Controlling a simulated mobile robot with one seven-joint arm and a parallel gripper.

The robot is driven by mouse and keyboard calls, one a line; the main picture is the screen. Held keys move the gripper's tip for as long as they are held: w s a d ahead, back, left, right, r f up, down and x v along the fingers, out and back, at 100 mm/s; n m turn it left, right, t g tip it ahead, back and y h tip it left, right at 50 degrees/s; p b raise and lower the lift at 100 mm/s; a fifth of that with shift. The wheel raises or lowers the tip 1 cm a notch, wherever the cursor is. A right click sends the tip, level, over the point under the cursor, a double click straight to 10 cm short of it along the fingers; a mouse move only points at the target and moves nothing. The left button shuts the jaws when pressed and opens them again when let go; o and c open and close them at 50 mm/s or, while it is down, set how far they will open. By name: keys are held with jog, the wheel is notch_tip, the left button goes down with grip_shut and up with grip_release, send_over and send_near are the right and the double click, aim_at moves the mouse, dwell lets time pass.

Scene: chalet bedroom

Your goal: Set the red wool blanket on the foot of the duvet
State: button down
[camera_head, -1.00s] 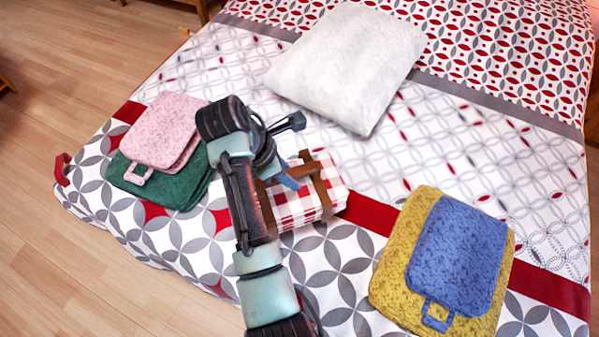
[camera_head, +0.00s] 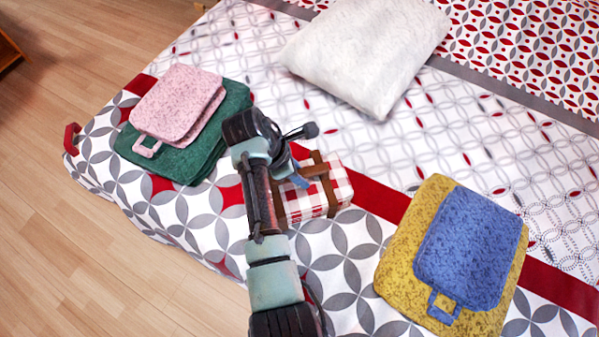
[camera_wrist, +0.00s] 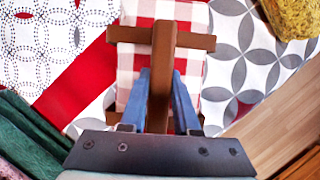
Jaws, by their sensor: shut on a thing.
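The blanket is a red-and-white checked bundle (camera_head: 297,205) with brown straps, near the foot of the bed by the red stripe. In the wrist view the bundle (camera_wrist: 189,92) lies straight ahead of my gripper (camera_wrist: 161,74). Its two blue fingers are shut on the brown handle (camera_wrist: 160,100). In the head view my gripper (camera_head: 300,181) is at the bundle's near left side, and my arm hides part of it. I cannot tell whether the bundle touches the duvet (camera_head: 350,270) or hangs just above it.
A pink folded piece (camera_head: 180,100) lies on a green one (camera_head: 235,105) at the left. A blue one (camera_head: 470,245) lies on a yellow one (camera_head: 405,260) at the right. A white pillow (camera_head: 365,50) lies farther back. The wooden floor (camera_head: 60,250) borders the bed.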

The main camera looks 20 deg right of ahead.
jog(key=c, duration=0.6)
grip_release()
jog(key=shift+f, duration=0.1)
jog(key=shift+c, duration=0.2)
